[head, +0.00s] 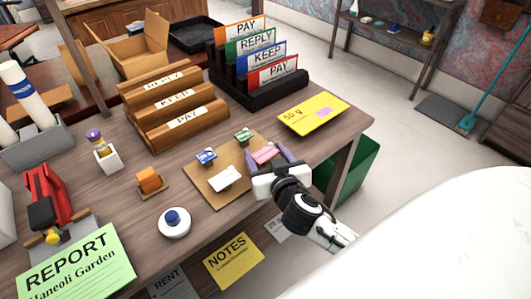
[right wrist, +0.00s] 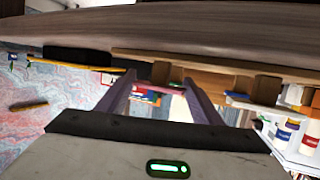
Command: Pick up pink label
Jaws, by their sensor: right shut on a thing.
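The pink label (head: 265,153) is a small pink piece at the right side of a tan board (head: 205,190) on the desk. My right gripper (head: 268,154) reaches in from the right, its purple-grey fingers on either side of the label and shut on it. In the right wrist view, a thin pink edge (right wrist: 165,86) shows between the finger ends. I cannot tell whether the label touches the board. Blue (head: 206,155), green (head: 243,136) and white (head: 225,179) labels are also at the board. My left gripper is not in view.
A yellow 50 g card (head: 312,113) lies to the right near the desk edge. A wooden sorter (head: 172,110) and a black file rack (head: 262,92) stand behind. An orange block (head: 149,180) and a round white piece (head: 173,224) are left of the board.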

